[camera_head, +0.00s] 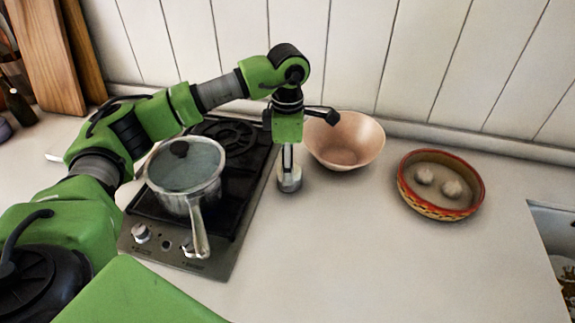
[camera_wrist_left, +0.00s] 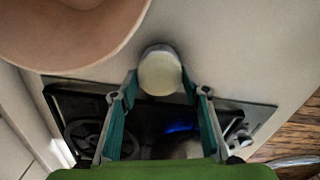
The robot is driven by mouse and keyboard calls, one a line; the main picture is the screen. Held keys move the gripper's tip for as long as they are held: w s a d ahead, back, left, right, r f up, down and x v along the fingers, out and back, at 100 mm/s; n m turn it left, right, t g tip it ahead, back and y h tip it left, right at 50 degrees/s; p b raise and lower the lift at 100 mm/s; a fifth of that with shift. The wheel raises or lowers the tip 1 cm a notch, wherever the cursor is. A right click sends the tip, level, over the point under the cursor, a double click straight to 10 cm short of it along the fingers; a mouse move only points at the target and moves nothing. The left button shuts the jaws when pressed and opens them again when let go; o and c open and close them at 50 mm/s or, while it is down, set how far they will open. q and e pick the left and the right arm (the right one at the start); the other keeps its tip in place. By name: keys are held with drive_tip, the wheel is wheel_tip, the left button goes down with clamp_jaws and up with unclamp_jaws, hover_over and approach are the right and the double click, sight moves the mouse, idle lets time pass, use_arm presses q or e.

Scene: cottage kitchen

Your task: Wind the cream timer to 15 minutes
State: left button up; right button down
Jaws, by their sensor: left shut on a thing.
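The cream timer (camera_head: 289,184) is a small round piece standing on the worktop just right of the stove, partly covered by my gripper. In the left wrist view the timer (camera_wrist_left: 160,72) shows its pale round top; I cannot read any marks or setting on it. My left gripper (camera_head: 288,170) points straight down over it. In the left wrist view, the fingertips of the left gripper (camera_wrist_left: 160,80) sit on both sides of the timer, shut on it. My right gripper is not in view.
A two-burner stove (camera_head: 222,250) stands left of the timer, with a lidded pot (camera_head: 186,180) on it; a blue flame (camera_wrist_left: 178,127) shows. A pinkish bowl (camera_head: 345,140) stands close behind right. A patterned dish (camera_head: 440,208) holds garlic-like bulbs. The front worktop is clear.

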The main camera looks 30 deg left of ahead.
use_arm(q)
drive_tip(key=o, duration=1.1)
wheel_tip(320, 180, up, 12)
